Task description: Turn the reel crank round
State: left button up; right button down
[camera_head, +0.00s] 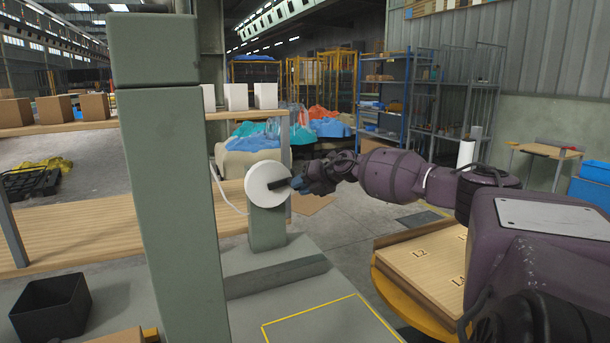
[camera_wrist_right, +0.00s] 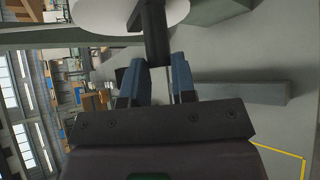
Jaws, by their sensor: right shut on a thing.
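The reel (camera_head: 262,186) is a white disc mounted on a short green post (camera_head: 267,228) on the bench. A dark crank (camera_head: 279,184) sticks out from the disc's face towards my right gripper. My right gripper (camera_head: 300,184) comes in from the right and is shut on the crank. In the right wrist view its two blue fingers (camera_wrist_right: 158,85) stand on either side of the dark crank handle (camera_wrist_right: 156,45), with the white reel (camera_wrist_right: 125,12) just beyond. The fingers partly hide the handle's end. My left gripper is not in view.
A thick green column (camera_head: 172,210) stands left of the reel. A pale cable (camera_head: 226,192) runs by the disc. A black bin (camera_head: 52,308) is at the lower left. A yellow outline (camera_head: 325,320) marks bare bench in front. A labelled wooden board (camera_head: 425,262) lies at right.

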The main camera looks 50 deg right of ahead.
aim_at(288, 201)
jog(key=shift+s+d+f+m+t+y+p, duration=0.1)
jog(key=shift+f+m+t+y+p, duration=0.3)
jog(key=shift+f+m+t+y, duration=0.45)
notch_tip(288, 201, down, 2)
jog(key=shift+f+m+t+y, duration=0.1)
jog(key=shift+m+t+y, duration=0.25)
jog(key=shift+m+t, duration=0.35)
jog(key=shift+w+a+f+m+t+y+b, duration=0.15)
jog(key=shift+a+f+m+t+y+b, duration=0.1)
jog(key=shift+f+m+t, duration=0.35)
jog(key=shift+w+a+f+m+t+y+b, duration=0.1)
jog(key=shift+a+f+m+t+y+b, duration=0.2)
jog(key=shift+m+t, duration=0.3)
jog(key=c, duration=0.9)
grip_release()
jog(key=shift+d, duration=0.1)
jog(key=shift+s, duration=0.1)
jog(key=p+v, duration=0.2)
jog(key=v, duration=0.8)
jog(key=shift+s+f, duration=0.2)
jog(key=shift+s, duration=0.1)
